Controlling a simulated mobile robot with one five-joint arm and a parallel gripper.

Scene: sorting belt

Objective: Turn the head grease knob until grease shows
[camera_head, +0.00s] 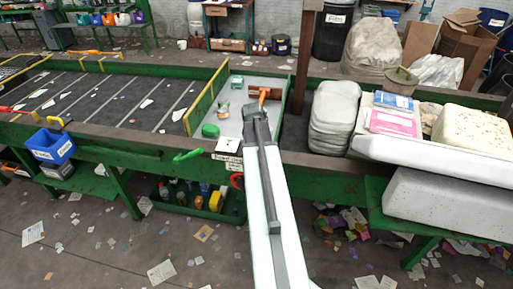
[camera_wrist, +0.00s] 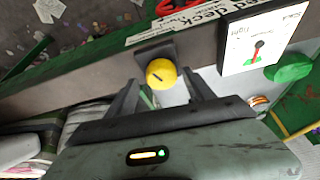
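The yellow round knob (camera_wrist: 161,73) with a dark slot line sits on a dark mount on the belt frame, in the upper middle of the wrist view. My gripper (camera_wrist: 163,88) is open, with one dark finger on each side of the knob and gaps between fingers and knob. In the head view my gripper (camera_head: 256,118) is at the end of my outstretched arm, over the edge of the light deck. The knob is hidden there behind my arm. I cannot make out any grease around the knob.
A card with a red and green drawing (camera_wrist: 258,45) and a green knob (camera_wrist: 288,68) are right of the yellow knob. In the head view, a green mushroom-shaped knob (camera_head: 210,131) and yellow rail (camera_head: 207,97) stand left of my arm; a grey sack pile (camera_head: 333,118) stands right.

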